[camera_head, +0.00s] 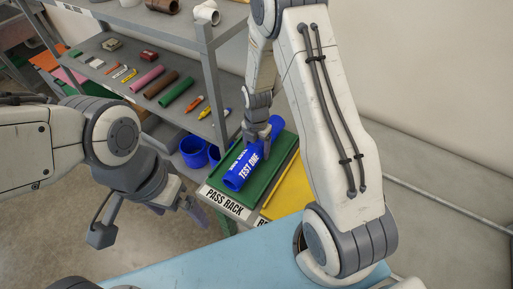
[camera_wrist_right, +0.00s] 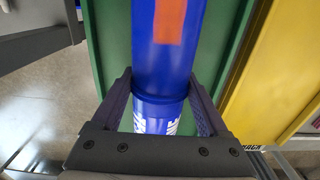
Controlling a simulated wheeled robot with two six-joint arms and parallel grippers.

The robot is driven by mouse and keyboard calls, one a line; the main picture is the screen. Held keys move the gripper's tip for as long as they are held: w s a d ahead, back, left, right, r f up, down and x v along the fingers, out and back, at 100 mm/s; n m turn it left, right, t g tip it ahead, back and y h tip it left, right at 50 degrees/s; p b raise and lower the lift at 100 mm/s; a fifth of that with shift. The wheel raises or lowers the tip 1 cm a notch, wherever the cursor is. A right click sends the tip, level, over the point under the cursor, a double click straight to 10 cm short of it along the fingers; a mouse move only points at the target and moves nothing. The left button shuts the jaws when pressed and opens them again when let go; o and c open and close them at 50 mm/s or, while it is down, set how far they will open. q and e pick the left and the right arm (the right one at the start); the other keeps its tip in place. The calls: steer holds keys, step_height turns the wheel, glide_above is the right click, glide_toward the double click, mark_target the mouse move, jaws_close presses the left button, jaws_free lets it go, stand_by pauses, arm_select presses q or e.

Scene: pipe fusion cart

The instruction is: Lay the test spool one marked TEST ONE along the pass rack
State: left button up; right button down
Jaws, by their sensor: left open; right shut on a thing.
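The test spool one (camera_head: 246,169) is a blue cylinder with white TEST ONE lettering. In the head view it lies lengthwise over the green pass rack (camera_head: 266,192), whose front edge carries a PASS RACK label. My right gripper (camera_head: 262,135) is shut on the spool from above. The right wrist view shows the spool (camera_wrist_right: 166,50) between the two fingers, with an orange patch on it and the green tray (camera_wrist_right: 110,40) around it. I cannot tell whether the spool touches the tray floor. My left gripper (camera_head: 145,222) is open and empty, left of the rack.
A yellow tray (camera_head: 285,187) adjoins the green one on the right; its label is mostly hidden. A grey shelf (camera_head: 125,75) at the left holds coloured tubes and markers. A light blue surface (camera_head: 235,258) lies in front.

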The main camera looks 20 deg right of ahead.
steer(key=shift+f, duration=0.3)
stand_by(0.5)
stand_by(0.4)
jaws_free()
step_height(320, 180, up, 10)
steer(key=shift+r+b, duration=0.25)
steer(key=shift+b, duration=0.85)
steer(key=shift+f, duration=0.1)
